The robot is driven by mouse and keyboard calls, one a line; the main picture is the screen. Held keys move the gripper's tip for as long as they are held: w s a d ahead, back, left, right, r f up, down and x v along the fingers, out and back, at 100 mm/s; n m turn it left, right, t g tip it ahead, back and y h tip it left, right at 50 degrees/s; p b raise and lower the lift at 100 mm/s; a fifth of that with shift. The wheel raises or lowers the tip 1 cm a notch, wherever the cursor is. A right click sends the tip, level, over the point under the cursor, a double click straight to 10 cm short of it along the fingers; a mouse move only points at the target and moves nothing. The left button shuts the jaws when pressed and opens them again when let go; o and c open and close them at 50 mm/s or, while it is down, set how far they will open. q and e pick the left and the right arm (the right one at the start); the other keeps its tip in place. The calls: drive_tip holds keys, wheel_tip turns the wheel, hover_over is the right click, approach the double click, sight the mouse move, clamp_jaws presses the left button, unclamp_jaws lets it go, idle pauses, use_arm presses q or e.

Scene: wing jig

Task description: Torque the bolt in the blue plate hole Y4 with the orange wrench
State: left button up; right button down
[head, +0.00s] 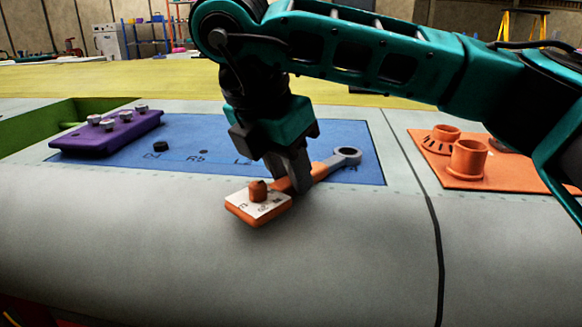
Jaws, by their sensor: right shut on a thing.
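The orange wrench (318,170) has a grey ring head (347,156) pointing right and back. An orange block with a white label and a knob (258,203) sits at its near left end. My right gripper (290,184) points down and is shut on the wrench's orange handle. The ring head is over the right part of the blue plate (225,150); I cannot tell whether it touches. The plate has dark spots and small labels, one reading R5. A black round piece (161,147) is at its left. I cannot make out Y4 or its bolt. My left gripper is not in view.
A purple block (110,134) with several metal bolts lies at the plate's left. An orange base (462,172) with two upright cups stands at the right. A dark seam runs between it and the plate. The grey wing surface in front is clear. My right arm crosses the upper right.

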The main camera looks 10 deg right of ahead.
drive_tip(key=shift+w+a+m+p, duration=0.5)
drive_tip(key=shift+w+m, duration=0.2)
drive_tip(key=shift+w, duration=0.05)
drive_tip(key=shift+w+a+m+g, duration=0.3)
drive_tip(key=shift+w+m+g, duration=0.1)
drive_tip(key=shift+w+m, duration=0.1)
drive_tip(key=shift+h, duration=0.3)
drive_tip(key=shift+w+a+r+m+p, duration=0.1)
drive_tip(key=shift+w+a+m+p, duration=0.15)
drive_tip(key=shift+w+m+p, duration=0.45)
drive_tip(key=shift+s+b, duration=0.1)
drive_tip(key=shift+b, duration=0.2)
